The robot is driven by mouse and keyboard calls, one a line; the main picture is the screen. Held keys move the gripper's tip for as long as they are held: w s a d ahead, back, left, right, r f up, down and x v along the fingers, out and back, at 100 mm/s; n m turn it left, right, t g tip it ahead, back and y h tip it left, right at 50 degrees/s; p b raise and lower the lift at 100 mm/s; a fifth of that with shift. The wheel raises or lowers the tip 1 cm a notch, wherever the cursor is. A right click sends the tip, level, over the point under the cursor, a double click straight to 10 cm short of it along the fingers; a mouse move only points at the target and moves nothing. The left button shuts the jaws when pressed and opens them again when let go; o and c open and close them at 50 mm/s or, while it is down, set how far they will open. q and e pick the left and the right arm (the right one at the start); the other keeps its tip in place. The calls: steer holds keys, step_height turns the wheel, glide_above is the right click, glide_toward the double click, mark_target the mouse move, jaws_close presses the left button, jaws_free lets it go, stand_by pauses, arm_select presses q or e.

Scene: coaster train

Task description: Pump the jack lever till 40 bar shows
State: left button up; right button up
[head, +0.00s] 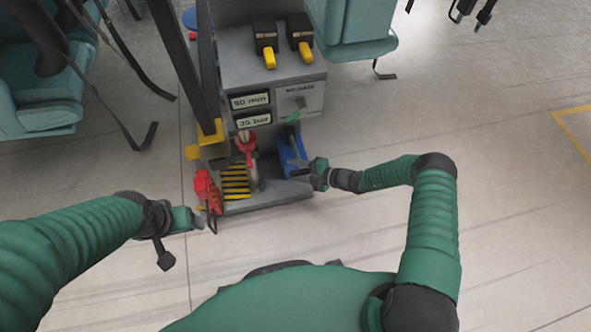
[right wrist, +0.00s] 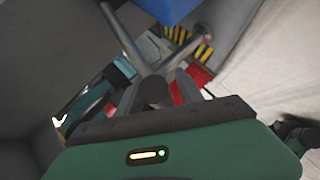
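The gauge display (head: 254,120) on the grey console seems to read 35 bar; its first digit is not sharp. The blue jack (head: 289,153) stands low on the console's right side, with its grey lever (head: 297,139) rising from it. My right gripper (head: 308,172) is at the jack's right front. In the right wrist view, the lever's dark round end (right wrist: 155,90) lies between my two fingers, which look closed on it; the blue jack body (right wrist: 168,9) shows above. My left gripper (head: 203,217) is beside a red tool (head: 206,190); its fingers are not clear.
Another display (head: 250,100) reads 90 mm. Yellow-black stripes (head: 236,183) mark the console's base. Teal seats (head: 350,35) flank it.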

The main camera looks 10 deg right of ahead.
steer(key=shift+r, duration=0.15)
steer(key=p+v, duration=0.6)
steer(key=v, duration=1)
steer(key=shift+s+d, duration=0.25)
steer(key=shift+d, duration=0.1)
stand_by(0.8)
